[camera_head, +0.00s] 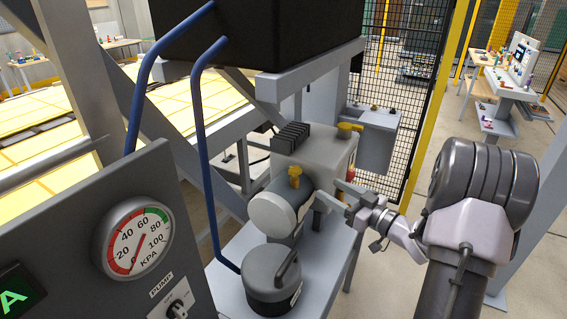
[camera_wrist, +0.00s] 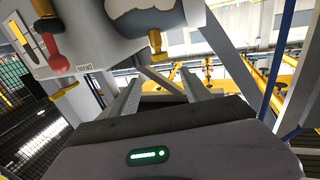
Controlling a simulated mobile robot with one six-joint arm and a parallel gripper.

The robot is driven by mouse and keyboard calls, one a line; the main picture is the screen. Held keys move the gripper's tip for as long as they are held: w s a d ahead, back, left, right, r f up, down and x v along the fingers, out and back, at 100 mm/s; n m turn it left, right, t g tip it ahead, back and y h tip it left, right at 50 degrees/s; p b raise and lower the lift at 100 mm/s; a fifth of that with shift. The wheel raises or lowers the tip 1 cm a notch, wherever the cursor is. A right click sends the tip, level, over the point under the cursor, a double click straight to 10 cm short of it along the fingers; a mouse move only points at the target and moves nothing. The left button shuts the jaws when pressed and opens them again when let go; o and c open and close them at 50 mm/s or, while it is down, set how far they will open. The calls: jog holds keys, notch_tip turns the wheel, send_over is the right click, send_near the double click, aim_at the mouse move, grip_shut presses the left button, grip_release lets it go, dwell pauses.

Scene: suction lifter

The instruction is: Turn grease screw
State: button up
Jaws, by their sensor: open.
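A yellow knobbed fitting (camera_head: 295,176) stands on the grey cylinder of the pump unit (camera_head: 336,158) in the head view. A yellow cap (camera_head: 348,130) sits higher on the unit's box. No label shows which is the grease screw. My gripper (camera_head: 330,195) is at the right side of the unit, open, its fingers pointing left towards it. In the wrist view my gripper (camera_wrist: 160,76) has its two fingers apart with nothing between them. A brass-yellow fitting (camera_wrist: 155,42) shows just beyond and above the gap, apart from the fingers.
A red handle (camera_wrist: 53,48) beside a DRAIN label and a sight glass are on the unit's face. A dark canister (camera_head: 272,280) stands in front on the grey shelf. Blue hoses (camera_head: 203,150) hang at left. A gauge panel (camera_head: 110,245) fills the lower left.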

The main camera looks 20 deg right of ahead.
aim_at(300, 172)
jog(key=b+x, duration=0.2)
jog(key=x, duration=1.3)
jog(key=shift+w+a+f+b, duration=0.1)
jog(key=shift+b, duration=0.2)
grip_shut()
